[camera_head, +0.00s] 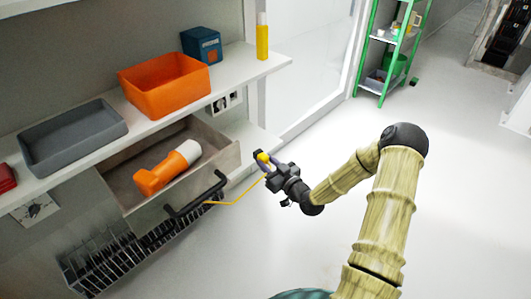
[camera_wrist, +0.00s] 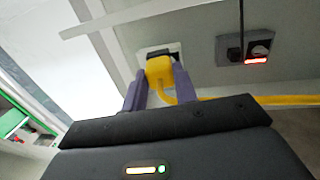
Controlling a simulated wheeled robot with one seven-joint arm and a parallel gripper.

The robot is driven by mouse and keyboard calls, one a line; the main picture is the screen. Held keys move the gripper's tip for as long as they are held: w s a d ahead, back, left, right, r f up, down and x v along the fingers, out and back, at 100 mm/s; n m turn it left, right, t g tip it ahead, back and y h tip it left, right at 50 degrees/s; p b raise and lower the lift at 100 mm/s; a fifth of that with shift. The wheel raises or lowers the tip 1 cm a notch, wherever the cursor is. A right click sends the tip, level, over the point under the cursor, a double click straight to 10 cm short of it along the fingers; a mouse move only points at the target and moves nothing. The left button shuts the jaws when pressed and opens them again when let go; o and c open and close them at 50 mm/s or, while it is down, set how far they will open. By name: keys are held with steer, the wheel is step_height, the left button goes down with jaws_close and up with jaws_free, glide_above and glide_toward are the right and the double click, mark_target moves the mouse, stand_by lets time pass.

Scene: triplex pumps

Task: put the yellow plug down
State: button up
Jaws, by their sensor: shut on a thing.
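The yellow plug (camera_head: 262,157) is between the two fingers of my gripper (camera_head: 265,163), to the right of the open drawer. In the wrist view, the yellow plug (camera_wrist: 160,72) sits between the purple-grey fingertips of my gripper (camera_wrist: 160,84), which is shut on it. A yellow cable (camera_head: 232,201) runs from the plug leftward towards the drawer front. In the wrist view, a pale square plate with a dark part (camera_wrist: 158,51) shows behind the plug. I cannot tell whether the plug touches it.
The open drawer (camera_head: 229,161) holds an orange and white object (camera_head: 168,167). The shelf above carries a grey tray (camera_head: 70,137), an orange bin (camera_head: 167,86), a blue box (camera_head: 201,45) and a yellow bottle (camera_head: 262,38). A dark rack (camera_head: 110,262) is below. Open floor lies right.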

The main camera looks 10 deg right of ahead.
steer(key=s+f+m+t+h+p, duration=0.1)
steer(key=s+f+m+h+p, duration=0.25)
steer(key=s+f, duration=0.45)
steer(key=s+a+r+m+h+p, duration=0.1)
steer(key=s+r+h+p, duration=0.1)
steer(key=s+h+p, duration=0.3)
step_height(320, 180, up, 57)
steer(key=p, duration=5.9)
steer(key=shift+w+r+t+y+p, duration=0.2)
steer(key=shift+t+y+p, duration=0.15)
steer(key=shift+y, duration=0.1)
steer(key=shift+m, duration=0.25)
